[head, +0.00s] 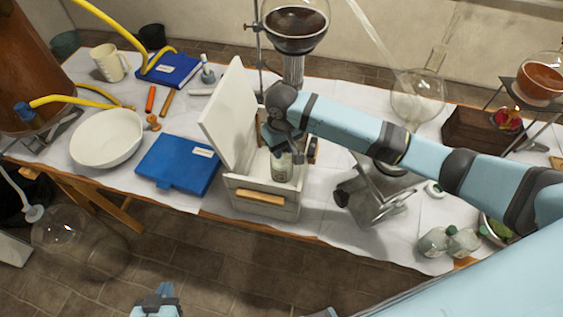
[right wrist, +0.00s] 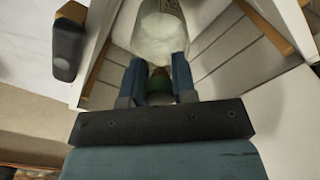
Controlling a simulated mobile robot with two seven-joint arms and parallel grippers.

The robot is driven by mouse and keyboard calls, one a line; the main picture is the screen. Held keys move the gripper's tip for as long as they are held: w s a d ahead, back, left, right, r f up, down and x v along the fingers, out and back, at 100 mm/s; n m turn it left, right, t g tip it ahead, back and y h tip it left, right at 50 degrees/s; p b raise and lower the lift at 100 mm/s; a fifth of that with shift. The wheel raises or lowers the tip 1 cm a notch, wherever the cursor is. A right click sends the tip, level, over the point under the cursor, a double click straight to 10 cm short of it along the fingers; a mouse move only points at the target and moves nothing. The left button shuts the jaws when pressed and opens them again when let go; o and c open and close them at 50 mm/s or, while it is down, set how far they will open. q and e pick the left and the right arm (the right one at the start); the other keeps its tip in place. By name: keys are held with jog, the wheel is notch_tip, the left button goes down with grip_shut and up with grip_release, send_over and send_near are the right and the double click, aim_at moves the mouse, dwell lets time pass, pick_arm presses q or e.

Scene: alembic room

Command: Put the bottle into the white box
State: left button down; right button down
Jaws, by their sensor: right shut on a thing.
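The white box (head: 262,207) stands on the table with its lid (head: 229,112) raised on the left and a wooden handle on its front. The clear bottle (head: 283,168) is inside the box's opening, held from above by my right gripper (head: 280,143). In the right wrist view, the bottle (right wrist: 160,38) is between the blue fingers of my right gripper (right wrist: 158,75), which are shut on its neck. The slatted box interior (right wrist: 225,62) surrounds it. I cannot tell whether the bottle touches the box floor. My left gripper (head: 157,302) is low at the bottom edge, away from the table; its fingers are unclear.
A blue folder (head: 178,163) and a white bowl (head: 107,138) lie left of the box. A metal jack stand (head: 378,190) is close on its right. A glass funnel (head: 294,22) stands behind. More small bottles (head: 449,242) are at the front right.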

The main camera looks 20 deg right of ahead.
aim_at(282, 164)
jog(key=shift+f, duration=3.7)
jog(key=c, duration=0.9)
grip_release()
jog(key=shift+f, duration=0.15)
notch_tip(282, 164, up, 12)
jog(key=shift+r, duration=0.15)
